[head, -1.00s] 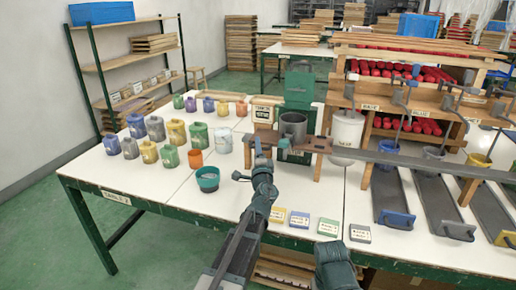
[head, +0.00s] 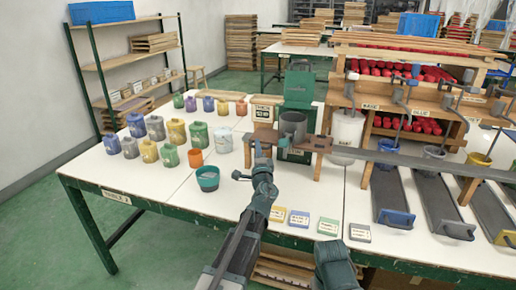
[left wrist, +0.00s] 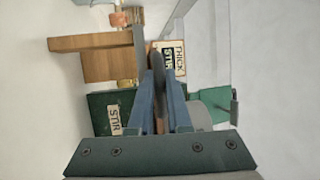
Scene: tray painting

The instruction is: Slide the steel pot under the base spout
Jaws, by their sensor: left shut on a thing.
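A white bucket (head: 347,128) stands right of the pot, near that spout. My left gripper (head: 261,151) is at the stand's front left, just left of the pot.
A green STIR box (head: 297,154) stands behind the wooden stand. A teal cup (head: 208,179) and several coloured jars (head: 198,134) stand left on the table. A long grey bar (head: 400,159) crosses ahead of the sloped trays on the right. Small labelled blocks (head: 299,219) lie along the front edge.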

